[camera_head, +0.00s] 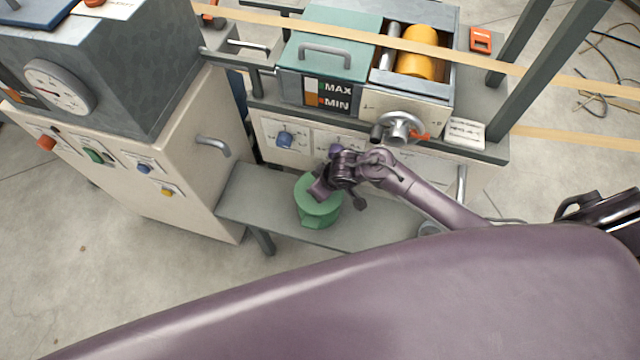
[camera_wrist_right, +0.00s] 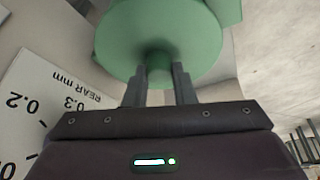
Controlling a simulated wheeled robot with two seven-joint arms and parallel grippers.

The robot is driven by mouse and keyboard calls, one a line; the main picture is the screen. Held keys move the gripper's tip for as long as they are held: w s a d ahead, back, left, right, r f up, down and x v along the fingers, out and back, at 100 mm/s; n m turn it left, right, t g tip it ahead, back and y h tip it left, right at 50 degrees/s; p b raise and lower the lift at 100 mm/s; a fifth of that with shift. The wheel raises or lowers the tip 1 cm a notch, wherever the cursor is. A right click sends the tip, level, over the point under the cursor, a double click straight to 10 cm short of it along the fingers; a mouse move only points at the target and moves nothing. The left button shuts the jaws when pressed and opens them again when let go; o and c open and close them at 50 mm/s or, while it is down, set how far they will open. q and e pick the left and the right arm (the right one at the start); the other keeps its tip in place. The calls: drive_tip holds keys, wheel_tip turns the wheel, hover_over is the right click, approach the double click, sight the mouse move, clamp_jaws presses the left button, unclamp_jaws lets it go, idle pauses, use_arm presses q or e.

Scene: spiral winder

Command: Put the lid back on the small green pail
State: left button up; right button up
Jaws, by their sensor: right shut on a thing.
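The small green pail (camera_head: 312,221) stands on the low grey bench. Its round green lid (camera_head: 312,190) is over the pail's top, and I cannot tell whether it rests on the rim or is slightly above it. My right gripper (camera_head: 322,188) reaches in from the right and partly covers the lid. In the right wrist view, the gripper (camera_wrist_right: 159,75) is shut on the knob of the lid (camera_wrist_right: 158,28). Part of the pail (camera_wrist_right: 229,10) shows behind the lid there. My left gripper is not in view.
The grey bench (camera_head: 375,222) has clear room right of the pail. A cream cabinet (camera_head: 190,175) with a gauge and buttons stands left. Tan strips (camera_head: 560,78) cross overhead.

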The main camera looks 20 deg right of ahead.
drive_tip(key=o, duration=1.5)
drive_tip(key=shift+o, duration=0.2)
drive_tip(key=shift+r+p, duration=3.55)
drive_tip(key=shift+p, duration=0.45)
drive_tip(key=shift+c, duration=0.4)
clamp_jaws()
